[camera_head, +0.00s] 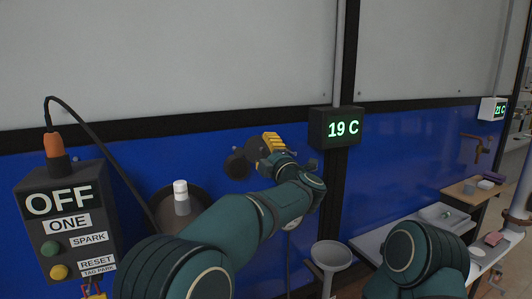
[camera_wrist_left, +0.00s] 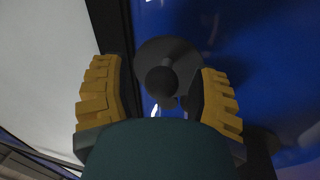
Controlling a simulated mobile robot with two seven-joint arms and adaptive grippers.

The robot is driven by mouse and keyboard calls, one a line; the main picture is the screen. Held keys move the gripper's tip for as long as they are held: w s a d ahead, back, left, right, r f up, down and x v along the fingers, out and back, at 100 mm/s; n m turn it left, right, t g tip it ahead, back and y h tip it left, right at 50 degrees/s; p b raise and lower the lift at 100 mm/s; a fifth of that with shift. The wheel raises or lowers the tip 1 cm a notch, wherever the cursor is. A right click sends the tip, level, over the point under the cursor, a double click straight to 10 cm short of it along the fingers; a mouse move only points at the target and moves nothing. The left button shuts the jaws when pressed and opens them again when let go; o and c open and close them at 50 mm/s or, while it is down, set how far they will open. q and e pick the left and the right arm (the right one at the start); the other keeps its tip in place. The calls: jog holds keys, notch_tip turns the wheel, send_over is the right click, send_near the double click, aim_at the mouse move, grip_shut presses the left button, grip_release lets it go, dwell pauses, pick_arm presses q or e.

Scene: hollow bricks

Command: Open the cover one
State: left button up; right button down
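A dark round cover (camera_head: 236,166) with a ball-shaped knob is on the blue wall; I cannot read a label on it. My left gripper (camera_head: 264,148), with yellow finger pads, is at the wall beside it and partly hides it. In the left wrist view the dark disc (camera_wrist_left: 155,47) and its knob (camera_wrist_left: 162,82) lie between the two spread fingers of my left gripper (camera_wrist_left: 158,75). The fingers are open, with gaps to the knob on both sides. My right gripper is not in view; only part of my right arm shows.
A dark round vessel with a white-topped cylinder (camera_head: 181,197) is behind my left arm. A 19 C display (camera_head: 336,128), a grey bowl (camera_head: 331,254) and a bench (camera_head: 375,240) are to the right.

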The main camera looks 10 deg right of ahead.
pick_arm(q)
jog(key=v, duration=1.2)
jog(key=shift+f, duration=0.15)
